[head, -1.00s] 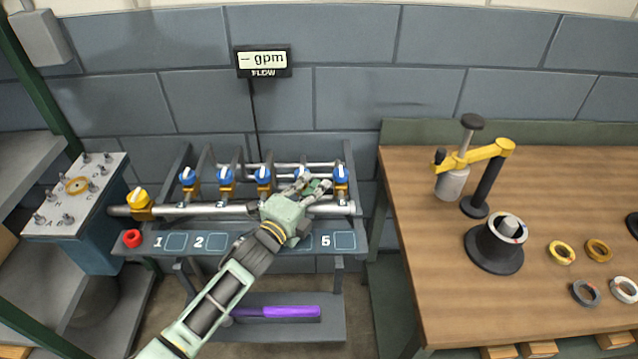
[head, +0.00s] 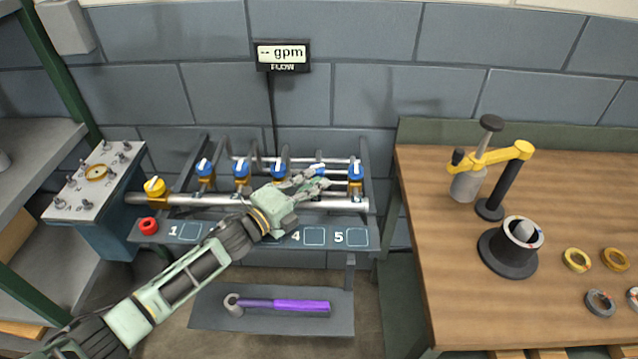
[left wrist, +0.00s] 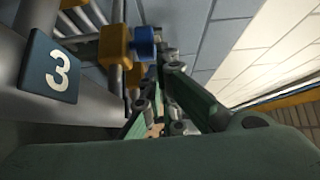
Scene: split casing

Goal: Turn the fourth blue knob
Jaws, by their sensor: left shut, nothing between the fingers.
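A row of blue knobs on yellow valve bodies runs along the pipe rack. The first (head: 204,167), second (head: 241,168) and third (head: 278,168) stand left of my left gripper (head: 322,180), and the fifth (head: 356,171) stands right of it. My left gripper is shut and empty, at that knob; contact cannot be told. In the left wrist view a blue knob (left wrist: 143,42) is beside the fingers, near a plate marked 3 (left wrist: 60,67).
A yellow knob (head: 155,187) and a red knob (head: 148,226) are at the rack's left end. A flow display (head: 282,56) on the wall shows dashes. A purple-handled tool (head: 285,305) lies on the lower shelf. A wooden workbench (head: 430,240) stands at the right.

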